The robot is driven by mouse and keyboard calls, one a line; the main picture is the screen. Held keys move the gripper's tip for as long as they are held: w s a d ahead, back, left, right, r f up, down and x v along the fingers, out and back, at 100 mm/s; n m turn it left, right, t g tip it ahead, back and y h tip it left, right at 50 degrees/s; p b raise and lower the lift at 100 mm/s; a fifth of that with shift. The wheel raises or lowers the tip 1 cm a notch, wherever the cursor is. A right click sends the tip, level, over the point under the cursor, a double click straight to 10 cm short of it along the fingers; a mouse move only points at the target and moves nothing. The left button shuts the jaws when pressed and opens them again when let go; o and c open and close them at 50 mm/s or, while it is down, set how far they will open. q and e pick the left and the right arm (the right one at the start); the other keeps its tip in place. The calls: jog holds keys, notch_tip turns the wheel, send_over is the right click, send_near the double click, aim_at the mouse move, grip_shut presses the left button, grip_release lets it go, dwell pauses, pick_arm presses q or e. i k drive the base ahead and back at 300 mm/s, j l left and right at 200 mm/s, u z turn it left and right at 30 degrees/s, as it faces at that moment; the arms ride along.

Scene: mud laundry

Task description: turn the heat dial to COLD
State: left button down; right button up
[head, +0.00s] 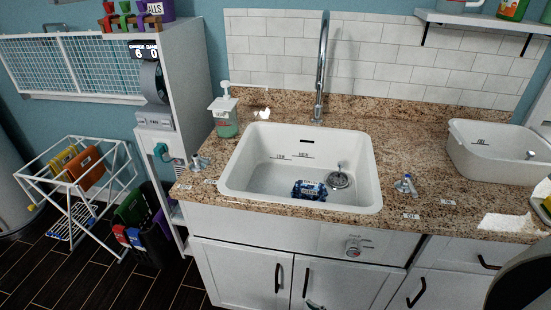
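The heat dial appears to be the small round knob (353,249) on the white front panel below the sink's right part. It is pale with a reddish mark at its middle. Small markings sit around it, too small to read, so I cannot tell which setting it points to. Neither of my grippers can be made out in the head view.
A white sink (233,180) with a blue packet (309,190) inside is set in the granite counter (415,150). A soap bottle (224,117) stands at its left. White cabinet doors (240,268) lie below. A drying rack (65,190) stands left.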

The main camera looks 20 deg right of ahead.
aim_at(352, 246)
jog(key=z, duration=1.35)
